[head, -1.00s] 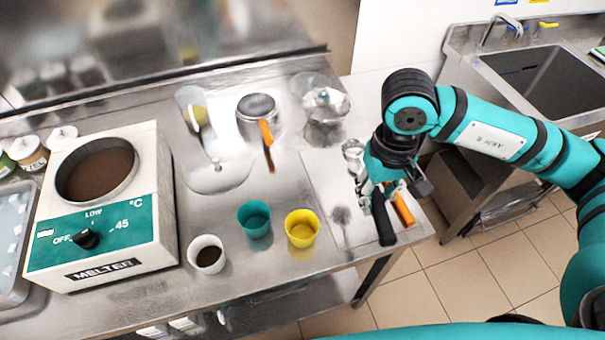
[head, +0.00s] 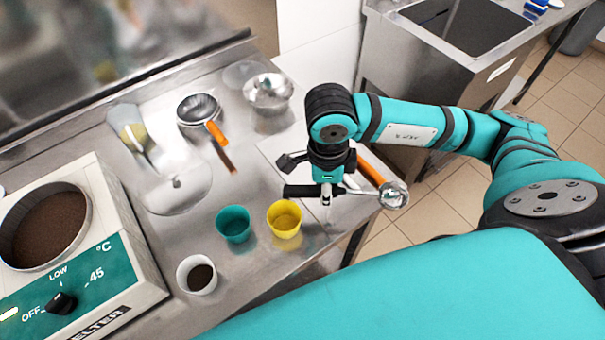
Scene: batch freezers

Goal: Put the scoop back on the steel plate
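My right gripper (head: 327,196) is shut on the scoop, above the table's right end. The scoop's black handle (head: 299,191) points left. Its shiny round metal bowl (head: 394,194) points right, out past the table's edge over the floor. A round, shiny steel plate (head: 178,192) lies left of the middle of the table. A pale flat rectangular sheet (head: 270,149) lies beneath my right gripper, partly hidden by it. I cannot tell for certain which of these is the named steel plate. My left gripper is out of view.
A teal cup (head: 234,224), a yellow cup (head: 285,219) and a white cup (head: 197,274) stand along the front. An orange-handled tool (head: 370,170) lies behind the scoop. A sieve (head: 198,109), metal bowl (head: 268,92) and jug (head: 127,127) stand behind. The melter (head: 75,240) is left.

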